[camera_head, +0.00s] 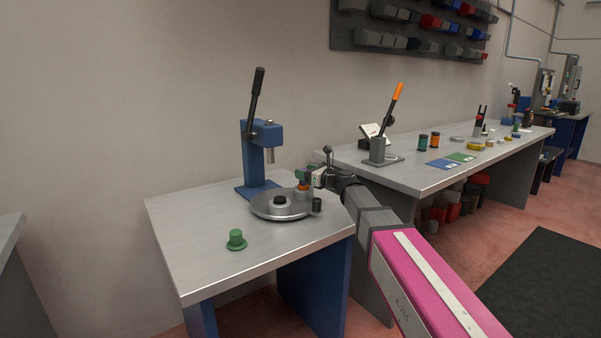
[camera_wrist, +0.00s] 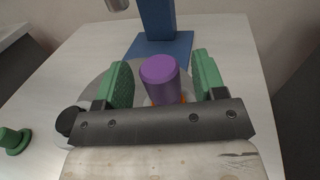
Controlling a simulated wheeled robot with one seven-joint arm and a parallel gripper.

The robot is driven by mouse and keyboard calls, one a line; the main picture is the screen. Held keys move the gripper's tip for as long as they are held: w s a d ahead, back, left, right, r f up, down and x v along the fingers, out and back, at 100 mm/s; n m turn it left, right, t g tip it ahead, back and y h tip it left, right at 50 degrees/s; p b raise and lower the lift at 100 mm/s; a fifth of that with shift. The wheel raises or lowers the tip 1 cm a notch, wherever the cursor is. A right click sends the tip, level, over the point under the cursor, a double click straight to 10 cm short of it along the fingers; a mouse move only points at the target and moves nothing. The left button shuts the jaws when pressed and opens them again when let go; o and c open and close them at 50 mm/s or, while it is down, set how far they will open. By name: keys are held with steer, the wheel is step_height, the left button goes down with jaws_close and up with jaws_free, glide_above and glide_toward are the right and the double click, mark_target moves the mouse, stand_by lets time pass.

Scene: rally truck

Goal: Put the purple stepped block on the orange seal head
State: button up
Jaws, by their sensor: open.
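The purple stepped block (camera_wrist: 159,80) stands upright between my gripper's two green finger pads in the wrist view. My gripper (camera_wrist: 162,62) is open, with a visible gap on each side of the block. Orange of the seal head (camera_wrist: 183,99) shows just under the block's lower end, so the block appears to rest on it; the contact itself is mostly hidden. In the head view, my gripper (camera_head: 307,174) is at the right rear of the round plate, above the orange seal head (camera_head: 303,187). The block is mostly hidden by my gripper there.
The round grey plate (camera_head: 262,213) carries a black-topped holder (camera_head: 280,202) and a dark post (camera_head: 317,205). The blue press (camera_head: 260,155) stands behind it. A green stepped piece (camera_head: 236,240) sits at the table's front left. The near tabletop is otherwise clear.

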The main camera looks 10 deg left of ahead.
steer(key=v, duration=0.9)
steer(key=shift+d, duration=0.1)
